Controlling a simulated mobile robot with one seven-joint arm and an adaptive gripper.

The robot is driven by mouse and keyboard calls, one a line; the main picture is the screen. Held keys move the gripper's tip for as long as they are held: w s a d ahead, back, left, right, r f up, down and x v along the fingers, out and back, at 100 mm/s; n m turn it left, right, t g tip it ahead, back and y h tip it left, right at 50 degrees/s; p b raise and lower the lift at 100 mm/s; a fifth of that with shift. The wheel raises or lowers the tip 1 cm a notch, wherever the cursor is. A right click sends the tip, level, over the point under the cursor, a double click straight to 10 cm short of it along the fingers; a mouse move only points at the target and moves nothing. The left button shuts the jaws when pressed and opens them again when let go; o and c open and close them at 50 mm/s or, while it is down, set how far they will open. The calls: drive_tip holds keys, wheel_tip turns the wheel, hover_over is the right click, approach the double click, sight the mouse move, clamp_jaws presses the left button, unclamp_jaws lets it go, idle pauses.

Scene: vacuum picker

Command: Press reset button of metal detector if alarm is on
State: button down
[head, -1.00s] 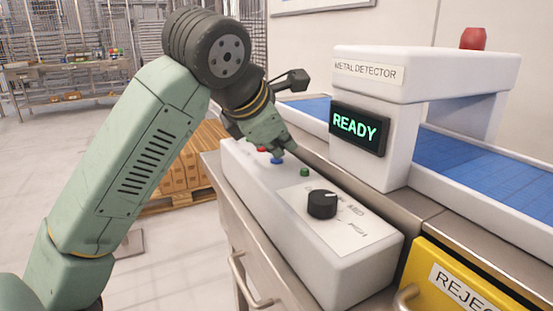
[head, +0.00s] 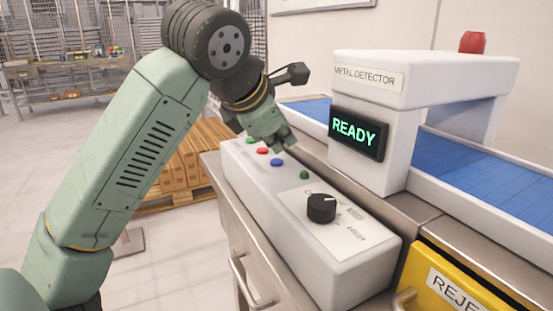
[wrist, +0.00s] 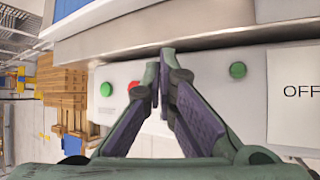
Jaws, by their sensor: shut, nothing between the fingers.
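The metal detector (head: 430,75) is a white arch over a blue conveyor. Its display (head: 356,132) reads READY in green, and the red lamp (head: 473,41) on top does not look lit. In front is a white control box (head: 300,245) with a green button (head: 249,140), a red button (head: 263,150), a blue button (head: 277,162), another green button (head: 304,175) and a black knob (head: 321,207). My gripper (head: 290,146) is shut and empty, above the box near the blue button. In the wrist view its fingertips (wrist: 165,50) meet, hiding the blue button; the red button (wrist: 133,88) is partly covered.
A yellow reject bin (head: 455,285) stands at the lower right. The blue conveyor belt (head: 480,165) runs behind the box. Stacked cardboard boxes (head: 195,160) on a pallet are beyond the box. A work table (head: 70,75) stands far left.

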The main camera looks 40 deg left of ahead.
sight(280, 162)
drive_tip(key=shift+r+p, duration=1.9)
drive_tip(key=shift+r, duration=0.65)
drive_tip(key=shift+s+f, duration=0.1)
drive_tip(key=shift+f, duration=0.05)
